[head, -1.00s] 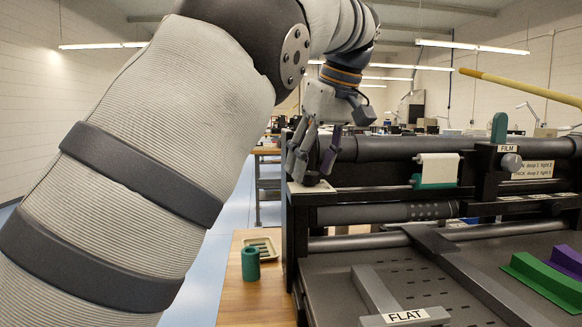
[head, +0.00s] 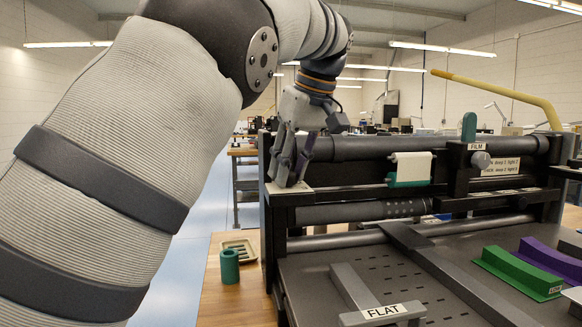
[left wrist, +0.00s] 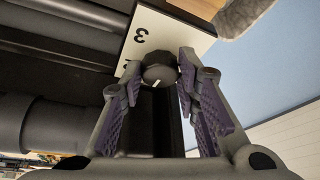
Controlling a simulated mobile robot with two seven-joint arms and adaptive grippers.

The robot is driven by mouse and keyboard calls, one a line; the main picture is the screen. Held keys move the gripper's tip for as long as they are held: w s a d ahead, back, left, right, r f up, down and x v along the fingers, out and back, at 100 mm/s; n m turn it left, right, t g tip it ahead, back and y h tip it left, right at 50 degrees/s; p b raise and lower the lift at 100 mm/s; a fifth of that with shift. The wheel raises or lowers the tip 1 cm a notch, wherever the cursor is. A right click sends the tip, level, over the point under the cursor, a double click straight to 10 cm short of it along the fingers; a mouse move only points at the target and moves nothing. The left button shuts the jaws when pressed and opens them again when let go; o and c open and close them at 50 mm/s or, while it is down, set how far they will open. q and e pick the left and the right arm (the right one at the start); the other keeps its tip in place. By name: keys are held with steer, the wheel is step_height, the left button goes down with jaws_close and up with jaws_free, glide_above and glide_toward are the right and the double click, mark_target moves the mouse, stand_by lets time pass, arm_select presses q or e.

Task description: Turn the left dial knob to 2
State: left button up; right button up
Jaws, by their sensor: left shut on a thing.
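The left dial knob (left wrist: 160,72) is a small dark round knob with a white pointer line, in front of a white number plate (left wrist: 165,38). A "3" reads clearly on the plate; another digit beside the knob is partly hidden, so the setting cannot be told. My left gripper (left wrist: 163,76) is shut on the knob, its purple-padded fingers on either side. In the head view my left gripper (head: 288,180) is at the press's upper left corner, fingers downward, and hides the knob. My right gripper is in neither view.
The press (head: 330,215) has a "FILM" knob (head: 481,160), a white roll (head: 411,166) and a "FLAT" handle (head: 383,312). Green (head: 515,272) and purple (head: 553,258) curved blocks lie on its bed. A green cup (head: 230,267) and a tray (head: 240,247) stand on the wooden table.

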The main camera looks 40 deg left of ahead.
arm_select(q)
steer(key=m, duration=0.1)
steer(key=m+t, duration=0.1)
steer(key=m, duration=0.1)
steer(key=m+t+h, duration=0.1)
steer(key=m, duration=0.1)
steer(key=shift+s+a, duration=0.1)
steer(key=shift+s, duration=0.15)
steer(key=m+h, duration=0.1)
steer(key=m, duration=0.2)
steer(key=m+t, duration=0.1)
steer(key=m, duration=0.2)
steer(key=shift+s+a+h, duration=0.1)
steer(key=shift+a+h, duration=0.1)
steer(key=shift+h, duration=0.2)
steer(key=shift+m, duration=0.3)
steer(key=o, duration=1.2)
steer(key=shift+c, duration=0.2)
steer(key=shift+r, duration=0.1)
steer(key=v, duration=0.7)
steer(key=shift+s+d+r, duration=0.15)
steer(key=shift+s+r, duration=0.1)
steer(key=shift+r, duration=0.1)
